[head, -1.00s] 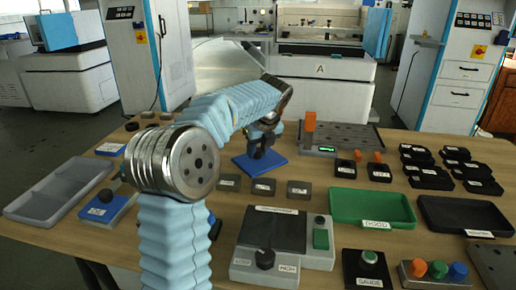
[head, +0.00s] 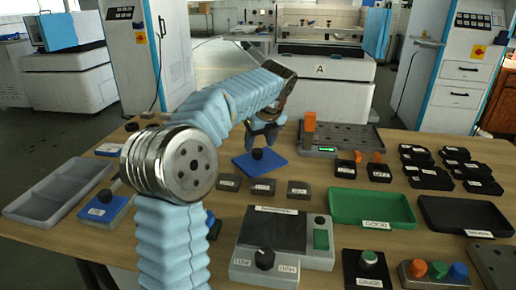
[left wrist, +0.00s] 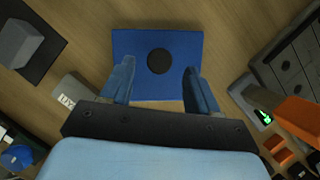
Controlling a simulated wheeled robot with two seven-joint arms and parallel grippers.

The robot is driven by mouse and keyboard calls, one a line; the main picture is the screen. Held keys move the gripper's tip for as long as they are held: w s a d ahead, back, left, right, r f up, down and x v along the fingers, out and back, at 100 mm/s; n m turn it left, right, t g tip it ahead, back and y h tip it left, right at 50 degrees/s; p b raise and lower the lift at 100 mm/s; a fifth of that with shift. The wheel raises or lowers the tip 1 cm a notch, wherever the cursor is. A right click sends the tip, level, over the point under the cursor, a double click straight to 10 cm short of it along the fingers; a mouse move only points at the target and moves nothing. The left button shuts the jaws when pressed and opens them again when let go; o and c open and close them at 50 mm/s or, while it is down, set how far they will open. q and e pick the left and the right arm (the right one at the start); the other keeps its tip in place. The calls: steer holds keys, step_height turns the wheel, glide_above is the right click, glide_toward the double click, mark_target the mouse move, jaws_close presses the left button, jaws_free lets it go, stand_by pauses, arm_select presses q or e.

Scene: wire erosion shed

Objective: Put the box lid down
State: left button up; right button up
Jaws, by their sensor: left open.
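The box lid (head: 266,166) is a flat blue plate with a round black knob in its middle. It lies flat on the wooden table, behind the row of small grey blocks. It also shows in the left wrist view (left wrist: 128,60), with the knob near its centre. My left gripper (head: 262,138) is open and empty just above the knob, clear of the lid. In the left wrist view its two blue fingers (left wrist: 160,82) are spread apart near the lid's two sides. My right gripper is not in view.
Small grey labelled blocks (head: 263,187) stand in front of the lid. A device with a green display (head: 318,151) is to its right. A green tray (head: 345,207) and a black tray (head: 440,212) lie further right. A grey compartment tray (head: 40,212) is at the left edge.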

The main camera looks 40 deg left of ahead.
mark_target(265, 167)
arm_select(q)
steer(key=v, duration=0.8)
steer(key=shift+r, duration=0.3)
